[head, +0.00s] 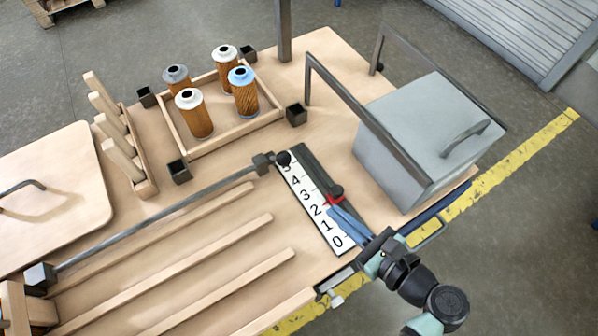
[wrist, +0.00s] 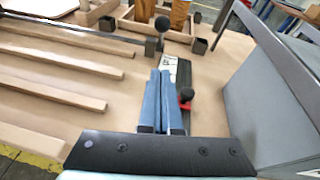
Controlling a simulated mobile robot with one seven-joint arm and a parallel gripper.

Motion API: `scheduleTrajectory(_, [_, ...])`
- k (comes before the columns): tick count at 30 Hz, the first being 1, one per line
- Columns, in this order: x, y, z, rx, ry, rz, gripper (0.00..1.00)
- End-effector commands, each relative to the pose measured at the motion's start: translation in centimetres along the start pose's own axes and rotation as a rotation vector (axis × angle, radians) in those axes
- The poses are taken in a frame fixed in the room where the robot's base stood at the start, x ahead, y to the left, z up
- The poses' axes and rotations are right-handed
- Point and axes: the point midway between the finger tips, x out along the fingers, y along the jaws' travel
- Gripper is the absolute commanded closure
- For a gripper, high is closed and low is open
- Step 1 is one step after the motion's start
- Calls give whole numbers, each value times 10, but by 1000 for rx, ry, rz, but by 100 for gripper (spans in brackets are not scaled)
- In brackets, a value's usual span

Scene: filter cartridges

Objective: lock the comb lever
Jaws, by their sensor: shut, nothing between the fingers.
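A long grey bar (head: 160,215), which I take for the comb lever, lies across the board above the wooden slats. Its right end is at a dark block (head: 263,163) with a black ball knob (head: 284,158) by the scale's 5 end; the knob also shows in the wrist view (wrist: 162,23). A white number scale (head: 316,206) runs beside a dark rail. A red pointer (head: 333,200) with a black knob sits near 2; it also shows in the wrist view (wrist: 186,97). My gripper (head: 335,213) is shut and empty, its blue fingers over the scale's lower half, close to the pointer; contact is unclear.
A grey lidded box (head: 405,130) with a dark frame stands close on the right. A wooden tray (head: 222,138) holds several filter cartridges at the back. A peg rack (head: 135,160) stands left of it. Wooden slats (head: 165,270) lie at the front left.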

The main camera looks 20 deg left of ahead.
Motion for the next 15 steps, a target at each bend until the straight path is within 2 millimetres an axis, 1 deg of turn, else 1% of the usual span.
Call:
scheduleTrajectory(12, [87, 1, 0, -2, 1, 4, 100])
scheduleTrajectory(13, [92, 1, 2, -3, 1, 4, 100])
scheduleTrajectory(15, [98, 0, 14, -6, 0, 3, 100])
